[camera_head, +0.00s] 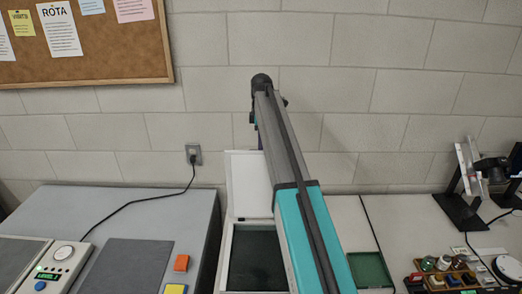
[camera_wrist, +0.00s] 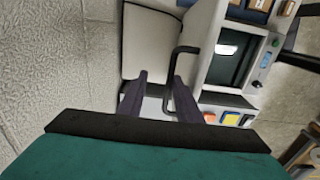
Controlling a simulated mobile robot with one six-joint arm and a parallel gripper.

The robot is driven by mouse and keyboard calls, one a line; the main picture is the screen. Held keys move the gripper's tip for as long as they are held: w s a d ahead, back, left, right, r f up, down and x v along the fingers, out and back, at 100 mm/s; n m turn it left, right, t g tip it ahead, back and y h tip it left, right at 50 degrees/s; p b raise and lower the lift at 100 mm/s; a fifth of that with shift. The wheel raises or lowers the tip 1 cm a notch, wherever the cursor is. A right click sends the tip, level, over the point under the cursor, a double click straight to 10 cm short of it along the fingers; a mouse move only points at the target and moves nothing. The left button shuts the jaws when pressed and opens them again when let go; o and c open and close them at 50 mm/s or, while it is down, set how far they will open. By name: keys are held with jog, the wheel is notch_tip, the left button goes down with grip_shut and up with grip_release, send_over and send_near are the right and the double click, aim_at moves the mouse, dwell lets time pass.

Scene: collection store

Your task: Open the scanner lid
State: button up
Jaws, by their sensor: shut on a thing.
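The scanner (camera_head: 226,262) stands at the bottom centre of the head view, its dark glass (camera_head: 257,262) uncovered. Its white lid (camera_head: 247,185) stands raised at the back, near the wall. In the wrist view the lid (camera_wrist: 150,45) is at upper left and the scanner's glass (camera_wrist: 232,62) at upper right. A dark bar handle (camera_wrist: 185,49) shows at the lid's edge. My gripper (camera_wrist: 160,76) has its two dark fingers at the handle and is shut on it; the exact contact is partly hidden.
A grey table at left holds an orange block (camera_head: 181,263), a yellow block (camera_head: 175,289) and a device with a green display (camera_head: 48,275). At right are a green tray (camera_head: 370,270), a rack of small items (camera_head: 450,275) and a black stand (camera_head: 460,208). The wall is close behind.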

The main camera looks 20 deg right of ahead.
notch_tip(320, 180, up, 12)
jog(key=shift+a+r+p, duration=0.15)
jog(key=shift+r+p, duration=0.1)
jog(key=shift+p, duration=0.1)
dwell(0.4)
dwell(0.6)
